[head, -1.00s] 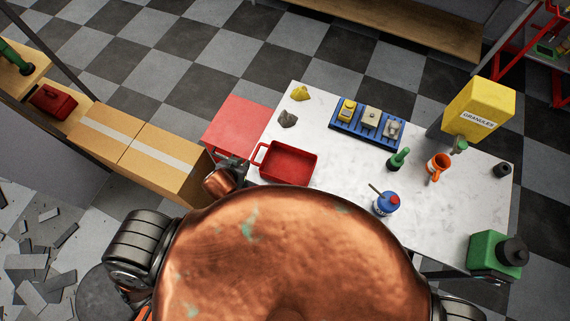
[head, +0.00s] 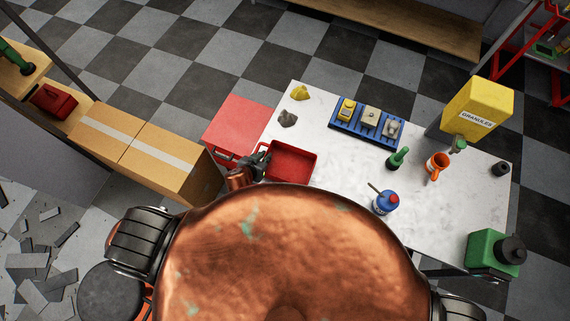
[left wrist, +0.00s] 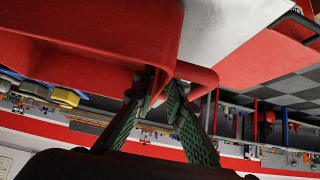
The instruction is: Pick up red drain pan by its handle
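The red drain pan (head: 291,160) is a shallow rectangular tray on the left part of the white table in the head view. Its handle is at its left end, partly covered by my left gripper (head: 262,160). In the left wrist view the pan (left wrist: 90,45) fills the upper left, and its handle (left wrist: 200,76) juts out at the fingertips. My left gripper (left wrist: 163,88) has its green-padded fingers on either side of part of the handle, with a narrow gap between the tips. Contact with the handle is not clear. My right gripper is not in view.
The white table (head: 330,120) also carries a yellow lump (head: 300,93), a grey lump (head: 288,119), a blue tray (head: 340,125), a green bottle (head: 397,158), an orange mug (head: 437,166) and a blue container (head: 386,203). Cardboard boxes (head: 165,165) stand left of the table.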

